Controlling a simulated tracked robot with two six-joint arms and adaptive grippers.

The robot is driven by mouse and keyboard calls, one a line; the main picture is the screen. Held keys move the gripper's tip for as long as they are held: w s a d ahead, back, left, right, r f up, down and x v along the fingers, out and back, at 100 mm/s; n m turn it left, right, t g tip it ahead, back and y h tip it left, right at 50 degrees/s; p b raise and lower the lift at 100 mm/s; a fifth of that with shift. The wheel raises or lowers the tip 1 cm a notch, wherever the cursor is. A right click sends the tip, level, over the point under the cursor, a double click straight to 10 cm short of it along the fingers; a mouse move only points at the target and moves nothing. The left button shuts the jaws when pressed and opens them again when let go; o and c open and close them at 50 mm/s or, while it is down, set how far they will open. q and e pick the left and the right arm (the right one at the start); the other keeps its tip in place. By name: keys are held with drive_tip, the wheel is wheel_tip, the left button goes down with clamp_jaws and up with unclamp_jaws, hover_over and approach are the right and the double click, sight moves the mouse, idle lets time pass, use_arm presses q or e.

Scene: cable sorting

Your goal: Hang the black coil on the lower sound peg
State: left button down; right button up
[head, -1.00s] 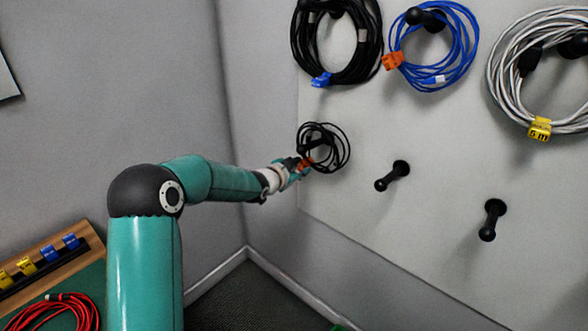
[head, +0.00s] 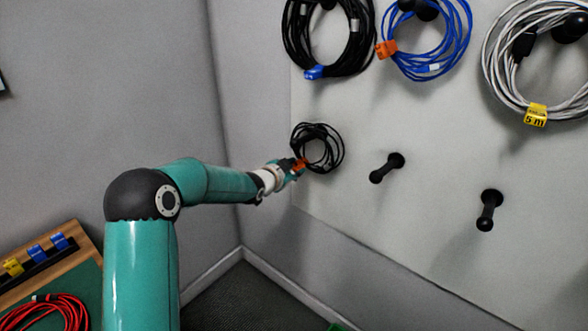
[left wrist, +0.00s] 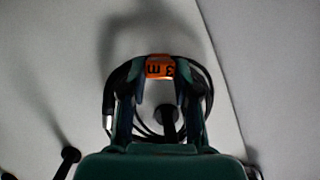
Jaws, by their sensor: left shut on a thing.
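The black coil (head: 339,150) with an orange tag hangs in front of the light board at its lower left edge. My left gripper (head: 299,168) is shut on the coil at the tag. In the left wrist view the tag (left wrist: 160,68), marked 3 m, sits between the fingertips (left wrist: 160,76). A black peg (left wrist: 168,118) shows through the loop there; I cannot tell whether the coil rests on it. Two bare lower pegs stand to the right, a nearer one (head: 387,167) and one farther right (head: 489,211). My right gripper is out of view.
Above hang a larger black coil (head: 290,40) with a blue tag, a blue coil (head: 466,35) and a grey-white coil (head: 492,75). A red coil (head: 70,310) lies at the lower left by a wooden tag rack (head: 65,228). The board between the pegs is clear.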

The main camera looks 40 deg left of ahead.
use_arm(q)
drive_tip(key=c, duration=0.8)
unclamp_jaws()
drive_tip(key=shift+f, duration=0.15)
drive_tip(key=shift+o, duration=0.2)
drive_tip(key=shift+s, duration=0.1)
drive_tip(key=v, duration=1.2)
drive_tip(key=s+d+f+g+h+p, duration=0.2)
drive_tip(key=d+f+g+h+p, duration=0.15)
drive_tip(key=d+f, duration=0.6)
drive_tip(key=s+d+f+g+h+p, duration=0.2)
drive_tip(key=d+f+g+p, duration=0.15)
drive_tip(key=d+f, duration=0.6)
drive_tip(key=s+d+f+n+g+p, duration=0.1)
drive_tip(key=s+d+f+n+g, duration=0.1)
drive_tip(key=s, duration=0.5)
drive_tip(key=s+d+f+n+g+p, duration=0.1)
drive_tip(key=s+d+f+n+g, duration=0.1)
drive_tip(key=s+d, duration=0.3)
drive_tip(key=s+d+f+n+g+p, duration=0.1)
drive_tip(key=s+d+f, duration=0.3)
drive_tip(key=s, duration=0.6)
drive_tip(key=shift+d+n+g, duration=0.15)
drive_tip(key=shift+n+g, duration=0.45)
drive_tip(key=shift+n, duration=0.3)
